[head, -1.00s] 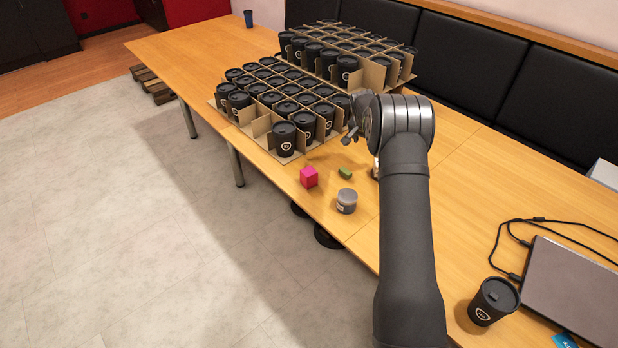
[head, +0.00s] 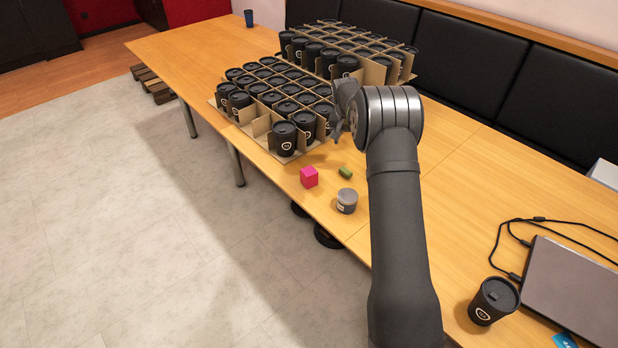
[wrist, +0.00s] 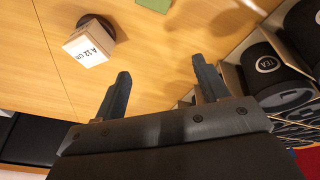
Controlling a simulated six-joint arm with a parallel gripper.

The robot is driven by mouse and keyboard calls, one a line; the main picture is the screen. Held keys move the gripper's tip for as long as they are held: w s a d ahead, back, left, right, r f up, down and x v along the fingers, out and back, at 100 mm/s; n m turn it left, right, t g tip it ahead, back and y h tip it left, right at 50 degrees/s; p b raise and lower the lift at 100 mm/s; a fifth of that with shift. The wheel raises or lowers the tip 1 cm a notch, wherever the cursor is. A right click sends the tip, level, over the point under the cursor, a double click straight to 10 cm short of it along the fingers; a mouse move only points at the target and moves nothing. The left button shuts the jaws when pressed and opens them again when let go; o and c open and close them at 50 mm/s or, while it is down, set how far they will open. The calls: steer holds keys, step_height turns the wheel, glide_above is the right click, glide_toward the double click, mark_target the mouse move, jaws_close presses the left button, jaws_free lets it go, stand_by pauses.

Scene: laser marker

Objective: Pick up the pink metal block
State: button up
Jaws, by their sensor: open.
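The pink block (head: 309,177) is a small cube on the wooden table, near its front edge in the head view. It does not show in the wrist view. My gripper (head: 337,131) is above the table, behind and to the right of the pink block in the head view, close to the cups. In the wrist view my gripper (wrist: 160,75) has its two fingers spread apart, with only table surface visible between them.
Cardboard dividers (head: 262,128) with several black cups are behind. The wrist view shows a white labelled box (wrist: 88,46). A laptop (head: 575,290) lies at right.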

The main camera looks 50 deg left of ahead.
mark_target(309, 171)
steer(key=s+a+r+n+g, duration=0.1)
steer(key=s+a+r+n, duration=0.2)
steer(key=s, duration=0.4)
steer(key=s+a+r+n+g, duration=0.1)
steer(key=s+r+n+g, duration=0.1)
steer(key=s+r+n, duration=0.35)
steer(key=shift+n+h, duration=0.25)
steer(key=shift+h, duration=0.15)
steer(key=f, duration=0.6)
steer(key=s+f, duration=0.1)
steer(key=f, duration=0.5)
steer(key=s+f, duration=0.1)
steer(key=f, duration=0.6)
steer(key=shift+d+f, duration=0.1)
steer(key=shift+d, duration=0.1)
steer(key=c, duration=1.3)
